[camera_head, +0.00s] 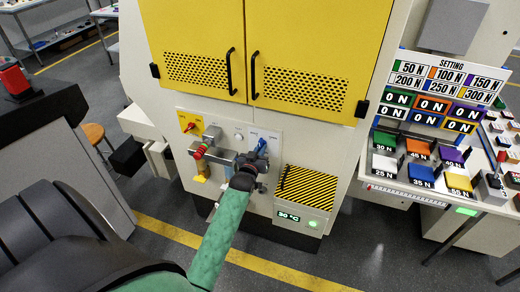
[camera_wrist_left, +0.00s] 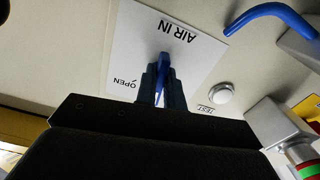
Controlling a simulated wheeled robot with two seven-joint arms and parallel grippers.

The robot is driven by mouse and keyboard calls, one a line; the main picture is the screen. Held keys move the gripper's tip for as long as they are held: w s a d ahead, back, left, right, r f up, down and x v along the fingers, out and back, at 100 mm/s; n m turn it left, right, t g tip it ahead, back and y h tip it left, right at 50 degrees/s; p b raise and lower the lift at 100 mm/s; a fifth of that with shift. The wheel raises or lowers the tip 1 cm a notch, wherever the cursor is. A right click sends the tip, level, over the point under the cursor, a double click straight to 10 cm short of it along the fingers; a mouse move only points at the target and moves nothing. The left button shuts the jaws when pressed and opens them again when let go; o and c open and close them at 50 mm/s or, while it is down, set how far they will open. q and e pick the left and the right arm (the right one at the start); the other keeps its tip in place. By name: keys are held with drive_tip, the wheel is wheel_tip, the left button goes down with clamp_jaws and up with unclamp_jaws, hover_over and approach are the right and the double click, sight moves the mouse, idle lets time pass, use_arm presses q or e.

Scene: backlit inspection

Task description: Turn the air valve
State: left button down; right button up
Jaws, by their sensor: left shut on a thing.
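The air valve is a blue lever on a white plate (camera_wrist_left: 200,62) marked AIR IN and OPEN, which shows upside down in the left wrist view. My left gripper (camera_wrist_left: 162,88) is shut on the blue air valve lever (camera_wrist_left: 163,66), with a finger on each side of it. In the head view the left gripper (camera_head: 246,172) is at the machine's front panel, at the end of my green arm. Blue parts (camera_head: 262,146) show just above it. The gripper hides part of the panel there. My right gripper is in neither view.
A white TEST button (camera_wrist_left: 220,94) and a curved blue handle (camera_wrist_left: 270,14) are close by. A striped yellow-black cover (camera_head: 305,188) is to the right. Yellow doors (camera_head: 265,40) stand above.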

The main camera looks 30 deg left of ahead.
use_arm(q)
drive_tip(key=shift+d+n+p, duration=0.2)
drive_tip(key=shift+n+p, duration=0.3)
drive_tip(key=shift+n, duration=3.3)
drive_tip(key=c, duration=1.5)
unclamp_jaws()
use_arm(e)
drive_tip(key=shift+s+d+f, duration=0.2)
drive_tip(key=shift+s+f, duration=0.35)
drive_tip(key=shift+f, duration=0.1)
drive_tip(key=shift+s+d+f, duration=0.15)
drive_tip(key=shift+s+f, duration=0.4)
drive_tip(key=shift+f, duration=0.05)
